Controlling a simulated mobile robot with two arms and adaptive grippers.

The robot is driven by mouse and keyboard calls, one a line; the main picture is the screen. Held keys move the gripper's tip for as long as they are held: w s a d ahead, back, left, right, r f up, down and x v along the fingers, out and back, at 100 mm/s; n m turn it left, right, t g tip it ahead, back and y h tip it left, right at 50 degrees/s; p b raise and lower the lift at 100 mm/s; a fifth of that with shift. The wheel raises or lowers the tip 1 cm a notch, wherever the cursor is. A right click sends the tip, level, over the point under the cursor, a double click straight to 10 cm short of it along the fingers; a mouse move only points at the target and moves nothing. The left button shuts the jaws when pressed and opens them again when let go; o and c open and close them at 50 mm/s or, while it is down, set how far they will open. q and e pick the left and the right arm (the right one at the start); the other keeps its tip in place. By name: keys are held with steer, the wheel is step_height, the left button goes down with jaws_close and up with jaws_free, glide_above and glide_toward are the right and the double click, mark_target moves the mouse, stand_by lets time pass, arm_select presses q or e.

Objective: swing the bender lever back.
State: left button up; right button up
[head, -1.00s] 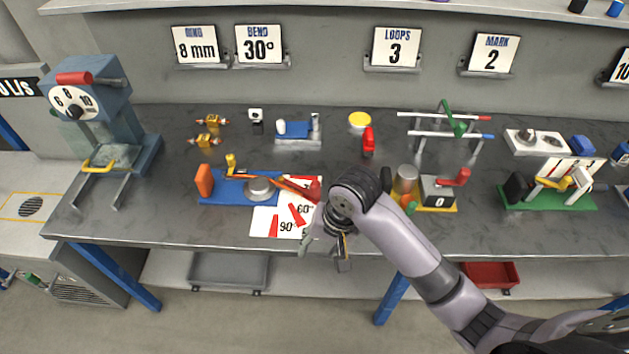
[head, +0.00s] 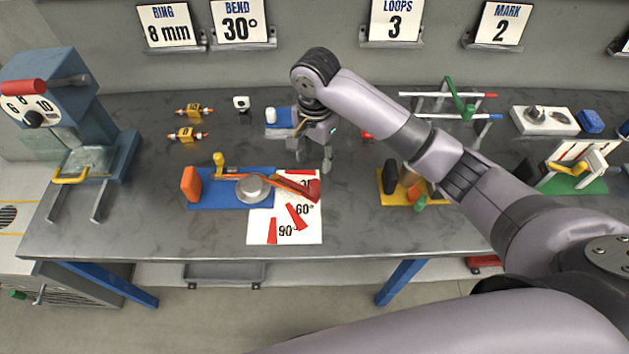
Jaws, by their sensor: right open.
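The bender (head: 215,202) has a blue base with an orange block at its left and a grey round die (head: 252,188) in its middle. Its orange lever (head: 287,183) reaches right from the die and ends in a red handle (head: 314,190). The handle lies over the white angle card (head: 262,236), near the 30° mark. My right gripper (head: 313,163) points down just behind the handle, open and empty, apart from the lever as far as I can tell. My left gripper is not in view.
A yellow-based counter device (head: 388,195) stands to the right, partly hidden by my right arm. The blue press (head: 60,105) is at the far left. Bare table lies in front of the bender.

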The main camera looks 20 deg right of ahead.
glide_above(315, 182)
step_height(315, 182, down, 4)
steer(key=shift+f, duration=0.15)
step_height(315, 182, down, 5)
steer(key=shift+p, duration=0.5)
steer(key=shift+f, duration=1.55)
steer(key=c, duration=0.5)
jaws_close()
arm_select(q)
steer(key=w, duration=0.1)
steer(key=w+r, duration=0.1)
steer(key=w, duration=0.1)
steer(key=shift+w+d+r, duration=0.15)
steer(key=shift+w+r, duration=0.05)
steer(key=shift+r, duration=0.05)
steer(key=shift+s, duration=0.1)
